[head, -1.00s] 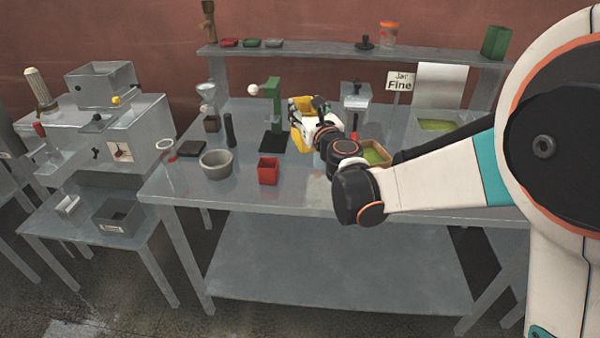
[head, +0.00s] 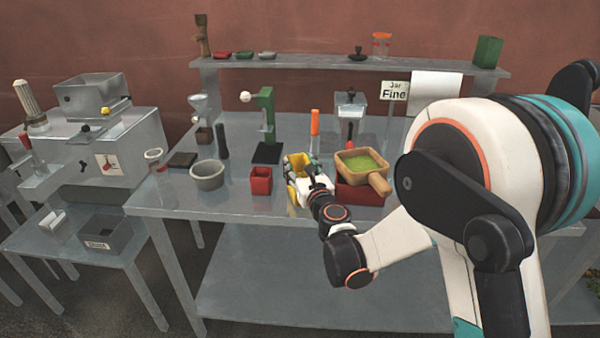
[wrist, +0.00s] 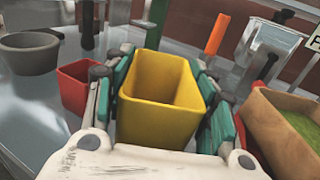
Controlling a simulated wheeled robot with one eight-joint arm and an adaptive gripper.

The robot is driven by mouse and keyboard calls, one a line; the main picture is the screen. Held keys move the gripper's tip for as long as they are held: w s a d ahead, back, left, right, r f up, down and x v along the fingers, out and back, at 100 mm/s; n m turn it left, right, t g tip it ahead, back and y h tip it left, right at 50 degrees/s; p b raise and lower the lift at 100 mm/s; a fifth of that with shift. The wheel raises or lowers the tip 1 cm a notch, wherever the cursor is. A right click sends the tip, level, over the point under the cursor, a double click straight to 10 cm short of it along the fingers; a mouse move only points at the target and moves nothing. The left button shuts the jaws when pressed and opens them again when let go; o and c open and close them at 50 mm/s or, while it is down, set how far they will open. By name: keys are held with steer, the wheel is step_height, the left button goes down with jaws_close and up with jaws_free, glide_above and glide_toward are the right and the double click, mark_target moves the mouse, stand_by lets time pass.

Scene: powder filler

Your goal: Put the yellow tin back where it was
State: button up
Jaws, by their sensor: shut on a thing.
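The yellow tin (wrist: 158,95) is a square, open-topped tin, upright and empty inside in the wrist view. My gripper (head: 300,172) is shut on it, with teal finger pads on its left and right sides. In the head view the tin (head: 293,188) is partly hidden by my gripper, at the table's front between the red tin (head: 261,181) and a wooden box of green powder (head: 348,162). Whether the yellow tin's base touches the table is hidden.
The red tin also stands close on the left in the wrist view (wrist: 76,90). The wooden box, with a handle, sits over a red base (head: 362,195) close on the right. A grey bowl (head: 208,175), a green press (head: 267,125) and an orange cylinder (head: 315,122) stand nearby.

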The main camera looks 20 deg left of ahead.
steer(key=shift+f, duration=0.25)
steer(key=shift+f, duration=0.15)
steer(key=o, duration=1.5)
steer(key=shift+r, duration=0.2)
steer(key=shift+s+d, duration=0.2)
steer(key=shift+s, duration=0.05)
steer(key=p+v, duration=0.2)
steer(key=v, duration=0.9)
steer(key=shift+s+p, duration=0.2)
steer(key=shift+p, duration=0.1)
steer(key=shift+d, duration=0.1)
